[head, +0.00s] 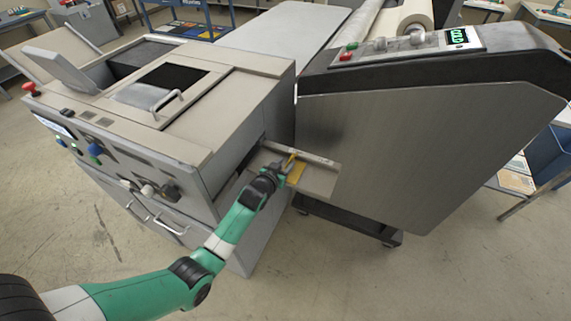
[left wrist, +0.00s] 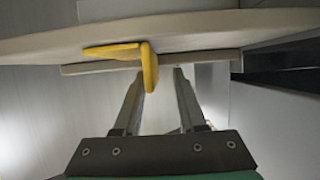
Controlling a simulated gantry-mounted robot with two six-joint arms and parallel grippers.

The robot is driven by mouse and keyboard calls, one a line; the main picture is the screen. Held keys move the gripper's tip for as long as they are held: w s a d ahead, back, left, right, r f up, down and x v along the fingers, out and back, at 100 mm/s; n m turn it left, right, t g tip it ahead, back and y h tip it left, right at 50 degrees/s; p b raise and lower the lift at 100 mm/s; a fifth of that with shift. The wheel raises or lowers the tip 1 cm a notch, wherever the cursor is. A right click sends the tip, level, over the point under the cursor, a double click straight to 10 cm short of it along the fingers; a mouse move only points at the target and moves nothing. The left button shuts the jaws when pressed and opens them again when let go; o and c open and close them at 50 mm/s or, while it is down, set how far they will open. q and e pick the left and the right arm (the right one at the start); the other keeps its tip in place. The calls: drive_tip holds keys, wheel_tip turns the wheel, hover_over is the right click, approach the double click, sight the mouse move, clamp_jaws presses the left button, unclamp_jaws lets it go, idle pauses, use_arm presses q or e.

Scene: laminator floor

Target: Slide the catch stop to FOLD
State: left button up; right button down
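The yellow catch stop (head: 297,172) sits on the grey catch tray (head: 321,182) between the two machines. In the left wrist view the stop (left wrist: 148,66) shows as a yellow L-shaped piece with an upright tab. My left gripper (head: 287,164) is at the stop, coming from the front left. In the left wrist view its two fingers (left wrist: 160,76) are apart, and the tab is by the left finger's tip. I cannot tell whether they touch. Any FOLD marking on the tray cannot be read. My right gripper is not in view.
A grey machine (head: 215,125) with a lid handle and knobs stands left of the tray. A tall slanted machine panel (head: 420,150) with a green display stands close on the right. The gap around the tray is narrow. The floor in front (head: 360,285) is clear.

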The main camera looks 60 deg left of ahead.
use_arm(q)
drive_tip(key=shift+d, duration=0.1)
drive_tip(key=shift+s+d+r, duration=0.15)
drive_tip(key=shift+s+r, duration=0.05)
drive_tip(key=shift+r, duration=0.05)
drive_tip(key=p+v, duration=0.3)
drive_tip(key=v, duration=0.7)
drive_tip(key=shift+s+d+p, duration=0.25)
drive_tip(key=shift+s+p, duration=0.05)
drive_tip(key=shift+s, duration=0.05)
